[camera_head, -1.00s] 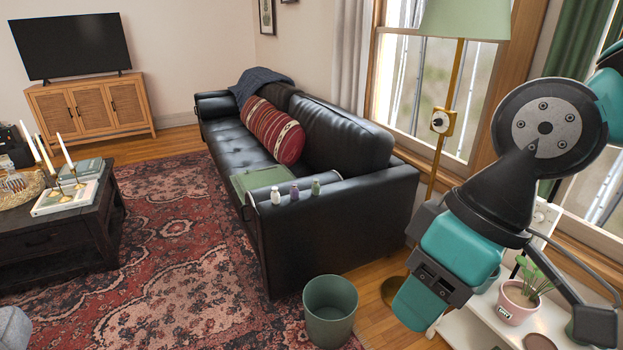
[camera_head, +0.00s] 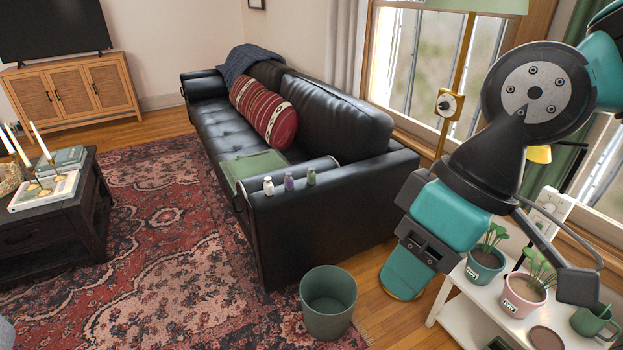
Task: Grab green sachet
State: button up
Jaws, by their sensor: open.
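A green bin (camera_head: 328,305) stands on the floor before the sofa arm. A white shelf (camera_head: 455,318) with potted plants (camera_head: 522,292) and a green mug (camera_head: 590,321) is below my arm. A floor lamp (camera_head: 450,104) stands behind it. The patterned rug (camera_head: 170,240) is largely clear.

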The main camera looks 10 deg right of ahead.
aim_at(312, 177)
jog(key=u, duration=0.25)
jog(key=i, duration=1.65)
jog(key=z, duration=0.4)
